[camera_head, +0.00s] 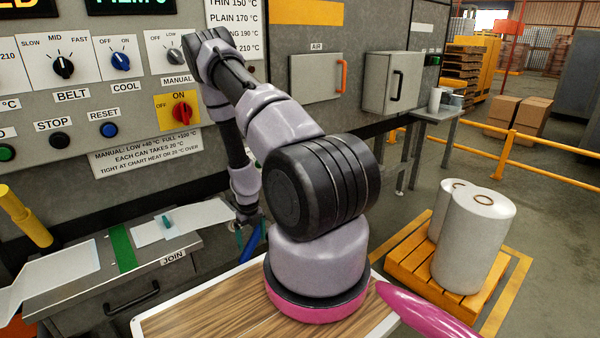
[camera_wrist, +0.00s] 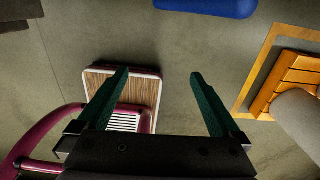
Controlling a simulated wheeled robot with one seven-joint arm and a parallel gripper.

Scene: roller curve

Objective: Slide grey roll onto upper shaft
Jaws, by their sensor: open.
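Two pale grey-white rolls stand upright on the pallet at the right in the head view: a larger front roll (camera_head: 472,245) with a core hole in its top, and a smaller one (camera_head: 446,200) partly hidden behind it. Part of a pale roll (camera_wrist: 300,115) shows at the right edge of the wrist view. My gripper (camera_wrist: 161,76) is open with nothing between its dark green fingers. In the head view my gripper (camera_head: 250,238) hangs low beside the bench, well left of the rolls. I cannot identify an upper shaft; a yellow cylinder (camera_head: 25,217) shows at the far left.
The orange pallet (camera_head: 408,262) also shows in the wrist view (camera_wrist: 290,85). A control panel (camera_head: 130,80) stands behind my arm, and a JOIN bench (camera_head: 120,285) at left. A small grey table (camera_head: 437,115) and a yellow rail (camera_head: 560,147) stand at the right. A blue object (camera_wrist: 205,5) lies at the wrist view's top.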

